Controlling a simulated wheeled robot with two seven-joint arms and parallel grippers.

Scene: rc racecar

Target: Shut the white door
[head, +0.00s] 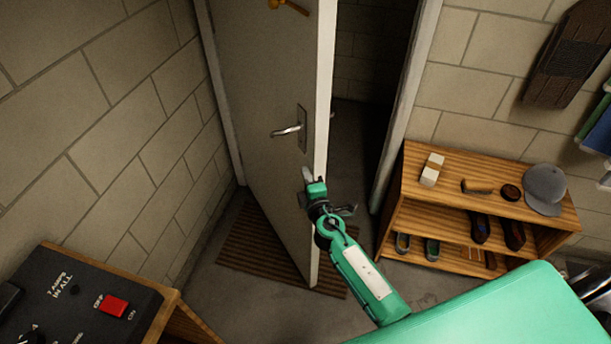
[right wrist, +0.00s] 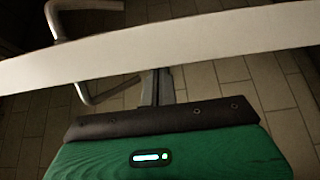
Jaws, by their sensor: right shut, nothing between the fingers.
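The white door (head: 267,120) stands ajar in its frame, with a dark gap to the right of its free edge. Its lever handle (head: 288,131) is on the face turned to the left. My right gripper (head: 309,180) is at the door's free edge, below the handle. In the right wrist view the door's pale edge (right wrist: 220,35) crosses the picture, with the shut, empty fingers (right wrist: 160,82) right against or just under it; I cannot tell whether they touch. Grey handle bars (right wrist: 85,7) show on both sides of the edge. My left gripper is out of view.
A wooden shoe rack (head: 470,215) with a grey cap stands right of the doorway. A slatted mat (head: 245,250) lies under the door. A wooden cabinet with a black panel (head: 75,300) stands at the lower left. Bare floor lies between.

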